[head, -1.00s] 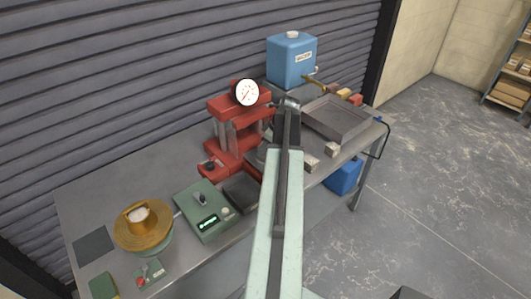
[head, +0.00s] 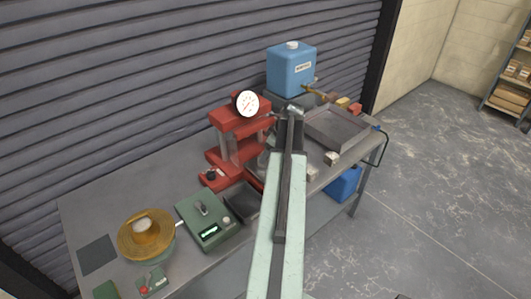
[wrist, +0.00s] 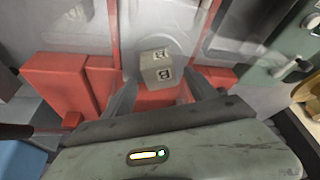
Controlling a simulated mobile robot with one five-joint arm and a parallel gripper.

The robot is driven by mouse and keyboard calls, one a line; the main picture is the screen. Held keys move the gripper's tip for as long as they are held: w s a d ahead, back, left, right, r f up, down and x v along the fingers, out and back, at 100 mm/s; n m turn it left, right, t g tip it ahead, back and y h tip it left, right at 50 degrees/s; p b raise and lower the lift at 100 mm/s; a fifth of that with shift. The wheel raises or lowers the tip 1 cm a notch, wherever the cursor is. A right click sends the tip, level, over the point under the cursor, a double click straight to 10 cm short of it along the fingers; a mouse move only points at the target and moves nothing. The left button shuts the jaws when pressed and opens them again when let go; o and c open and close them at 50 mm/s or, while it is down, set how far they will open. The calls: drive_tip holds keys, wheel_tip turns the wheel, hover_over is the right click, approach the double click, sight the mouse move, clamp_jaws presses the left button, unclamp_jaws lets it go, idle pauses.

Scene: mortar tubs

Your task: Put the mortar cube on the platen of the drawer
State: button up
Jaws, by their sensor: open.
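A grey mortar cube (wrist: 157,68) with a dark "B" on two faces shows in the wrist view, at the tips of my fingers. My gripper (wrist: 160,88) is open, with one finger on each side of the cube and gaps visible. The cube is by the red frame of the press, in front of a grey metal surface (wrist: 160,20); I cannot tell if that is the drawer's platen. In the head view the red press (head: 238,118) with its white dial stands mid-bench, and my arm hides the gripper and this cube.
Two other pale cubes (head: 331,158) sit at the bench's front edge, near a grey tray (head: 338,128). A blue tank (head: 291,68) stands behind. A green balance (head: 208,222) and a brass bowl (head: 146,236) are left of the press.

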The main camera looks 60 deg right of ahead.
drive_tip(key=p+v, duration=0.6)
drive_tip(key=v, duration=0.3)
drive_tip(key=shift+p, duration=0.35)
drive_tip(key=shift+w+a+f, duration=0.1)
drive_tip(key=shift+w, duration=0.05)
drive_tip(key=w+a+f+g+y, duration=0.1)
drive_tip(key=w+a, duration=0.8)
drive_tip(key=a, duration=0.4)
drive_tip(key=w+a+g, duration=0.2)
drive_tip(key=w+a, duration=0.7)
drive_tip(key=a, duration=0.5)
drive_tip(key=w+a+g+h, duration=0.1)
drive_tip(key=w+a, duration=0.1)
drive_tip(key=a, duration=3)
drive_tip(key=shift+a+f+m+g, duration=0.15)
drive_tip(key=shift+f+m+g, duration=0.15)
drive_tip(key=shift+f+m, duration=0.1)
